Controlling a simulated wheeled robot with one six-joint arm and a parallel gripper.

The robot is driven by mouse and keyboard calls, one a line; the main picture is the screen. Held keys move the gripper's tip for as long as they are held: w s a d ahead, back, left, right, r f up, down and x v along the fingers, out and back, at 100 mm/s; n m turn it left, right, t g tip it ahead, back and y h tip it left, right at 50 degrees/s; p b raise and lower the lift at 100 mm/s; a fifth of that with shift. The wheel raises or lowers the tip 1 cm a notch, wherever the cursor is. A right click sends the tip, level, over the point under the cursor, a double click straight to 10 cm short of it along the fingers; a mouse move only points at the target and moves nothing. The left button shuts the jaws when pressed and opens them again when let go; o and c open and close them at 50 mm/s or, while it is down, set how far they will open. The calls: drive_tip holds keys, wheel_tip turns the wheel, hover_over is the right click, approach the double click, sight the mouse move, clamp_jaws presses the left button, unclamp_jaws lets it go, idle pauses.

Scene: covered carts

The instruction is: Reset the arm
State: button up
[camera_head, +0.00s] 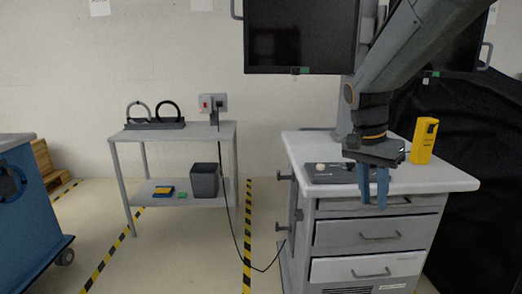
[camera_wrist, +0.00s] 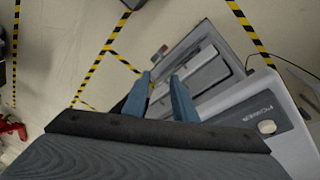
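My gripper (camera_head: 373,190) hangs from my arm in front of the white-topped drawer cart, its blue fingers pointing down past the top's front edge. In the wrist view its two fingers (camera_wrist: 163,98) stand apart with nothing between them. The gripper is open and empty. My arm reaches in from the upper right in the head view. The wrist view shows the cart's drawers beyond the fingers.
The drawer cart (camera_head: 455,180) carries a dark panel with a pale knob (camera_wrist: 267,127) and a yellow box (camera_head: 423,141). Monitors (camera_head: 300,35) hang above. A grey side table (camera_head: 215,131) stands left, a blue cart (camera_head: 35,215) at far left. Floor between is open, crossed by a black cable.

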drive_tip(key=s+a+f+n+y+p, duration=0.1)
drive_tip(key=s+a+f+n, duration=0.3)
drive_tip(key=s, duration=0.4)
drive_tip(key=s+a+f+n+y+p, duration=0.1)
drive_tip(key=s+a+f+n, duration=0.2)
drive_tip(key=s+f+n, duration=0.3)
drive_tip(key=shift+s+a+f+y, duration=0.35)
drive_tip(key=shift+s+f, duration=0.15)
drive_tip(key=shift+s, duration=0.7)
